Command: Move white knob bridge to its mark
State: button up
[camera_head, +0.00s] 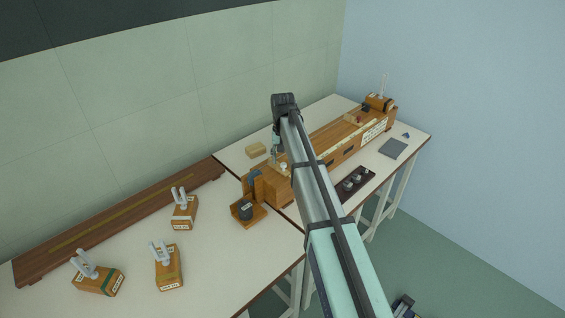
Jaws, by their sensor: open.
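My arm reaches over the long wooden instrument (346,135) on the far bench. My gripper (274,157) hangs below the wrist, pointing down over the instrument's near-left end. It is small and partly hidden by my arm. A small pale knob (283,168) shows just below and right of the gripper, on the instrument's top; it may be the white knob bridge, but its body is too small to make out. I cannot tell whether the fingers touch it. The mark cannot be made out.
Several wooden blocks with metal prongs, including one (184,212), stand on the near bench. A dark plank (120,222) lies along the wall. A wooden stand with a dark cylinder (245,211) adjoins the instrument. A dark tray (357,184) and grey pad (393,149) lie in front.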

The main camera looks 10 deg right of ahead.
aim_at(283, 164)
notch_tip(283, 164, up, 10)
jog(key=shift+f, duration=0.25)
dwell(0.3)
